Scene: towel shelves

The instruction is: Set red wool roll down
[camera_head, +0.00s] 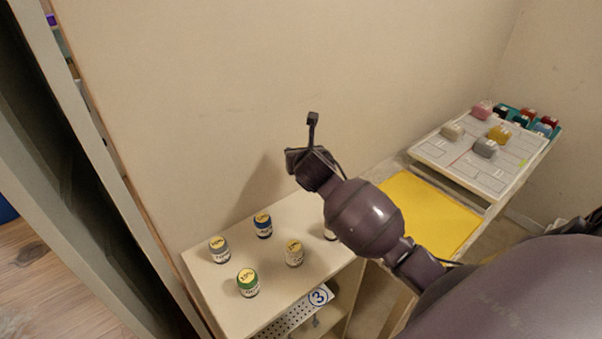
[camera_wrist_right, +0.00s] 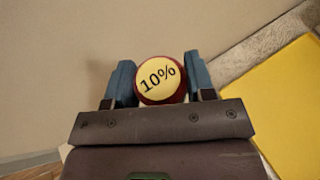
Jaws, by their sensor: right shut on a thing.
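The red wool roll (camera_wrist_right: 180,97) shows in the right wrist view as a dark red round thing with a pale yellow "10%" top. It sits between the two blue fingers of my right gripper (camera_wrist_right: 160,82), which is shut on it. In the head view my right arm reaches in over the white shelf top (camera_head: 213,288), and its wrist is near the wall. The fingers and the held roll cannot be made out clearly there. What lies under the roll is hidden. My left gripper is in neither view.
A partly hidden item (camera_head: 330,234) shows beside my arm. A yellow mat (camera_head: 430,212) and a marked board (camera_head: 460,150) with colored pieces lie right.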

